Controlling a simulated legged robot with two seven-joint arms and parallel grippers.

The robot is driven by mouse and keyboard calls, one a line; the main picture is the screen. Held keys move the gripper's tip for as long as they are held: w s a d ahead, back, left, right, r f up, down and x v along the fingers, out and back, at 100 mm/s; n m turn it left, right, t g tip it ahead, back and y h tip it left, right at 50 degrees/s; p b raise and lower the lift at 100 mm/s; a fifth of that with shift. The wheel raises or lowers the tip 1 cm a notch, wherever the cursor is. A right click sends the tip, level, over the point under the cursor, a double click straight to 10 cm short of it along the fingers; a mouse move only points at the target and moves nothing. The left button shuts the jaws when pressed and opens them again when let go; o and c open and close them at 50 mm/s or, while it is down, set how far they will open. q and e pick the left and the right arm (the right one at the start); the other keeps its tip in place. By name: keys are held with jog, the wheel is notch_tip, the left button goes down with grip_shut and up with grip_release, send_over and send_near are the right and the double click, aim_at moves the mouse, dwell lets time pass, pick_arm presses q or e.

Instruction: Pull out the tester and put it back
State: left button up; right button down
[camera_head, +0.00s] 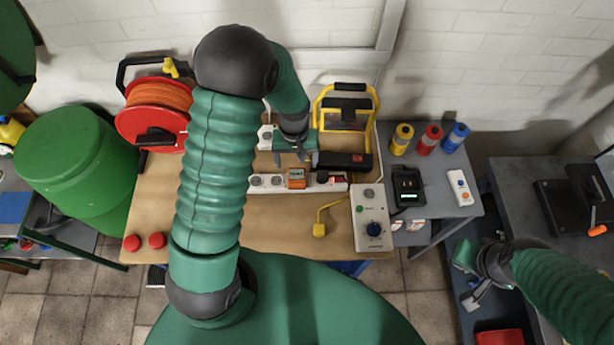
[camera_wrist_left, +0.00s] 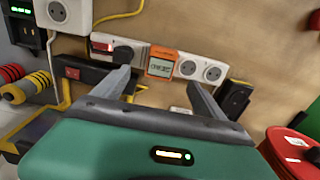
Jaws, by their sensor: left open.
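The tester (camera_head: 296,178) is a small orange block with a grey display, seated in the white power strip (camera_head: 265,182) on the wooden bench. It also shows in the left wrist view (camera_wrist_left: 160,63), between two sockets and a black plug. My left gripper (camera_head: 291,159) is open and empty, just behind the strip near the tester. In the left wrist view its two fingers (camera_wrist_left: 160,80) stand apart, with the tester in the gap beyond them; they do not touch it. My right gripper (camera_head: 470,280) is at the lower right, away from the bench; its finger opening is unclear.
A red cable reel (camera_head: 155,112) stands at the left and a yellow work lamp (camera_head: 346,110) behind the strip.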

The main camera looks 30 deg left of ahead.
aim_at(297, 174)
pick_arm(q)
jog(key=shift+a, duration=0.1)
jog(key=shift+f, duration=0.15)
jog(key=shift+f+b, duration=0.35)
jog(key=shift+b, duration=0.05)
notch_tip(297, 174, down, 8)
jog(key=b, duration=0.6)
jog(key=shift+r, duration=0.2)
jog(key=shift+f, duration=0.25)
dwell(0.3)
